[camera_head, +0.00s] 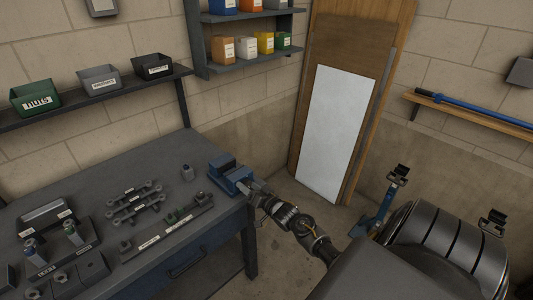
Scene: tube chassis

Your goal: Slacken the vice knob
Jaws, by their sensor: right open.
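The blue vice (222,168) sits on the back right corner of the grey workbench (150,170). My right gripper (250,188) reaches in from the lower right and is at the front right side of the vice. Its jaws are open, at the place where the vice's screw end comes out. The knob is too small and too covered by the gripper to make out, so I cannot tell whether the fingers touch it. My left gripper is not in view.
Grey fixtures (135,200) and a long labelled bar (165,235) lie on the bench left of the vice. A small dark cylinder (187,171) stands near the vice. Bins, including a green one (36,97), sit on a wall shelf. A blue stand (380,210) is on the right.

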